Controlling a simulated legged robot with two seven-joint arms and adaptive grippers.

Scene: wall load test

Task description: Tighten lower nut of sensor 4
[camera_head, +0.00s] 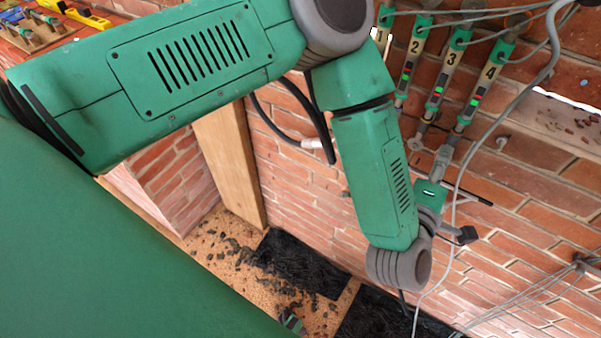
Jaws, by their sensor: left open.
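Sensor 4 (485,82) is a green-ended tube labelled 4, the rightmost of a slanted row on the brick wall. Its lower end fitting (450,143) is grey. My left gripper (442,163) is open at the lower end of sensor 4, with its fingers pointing up toward the wall. The lower nut is too small and too covered by the gripper to make out. I cannot tell whether the fingers touch it or sit around it. My right gripper is not clearly in view.
Sensors 1, 2 and 3 (443,75) hang close to the left of sensor 4. A grey cable (463,175) runs down past the gripper. A wooden post (230,165) stands left. Black sheets (300,263) and rubble lie below. Tools lie on a shelf (40,45) top left.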

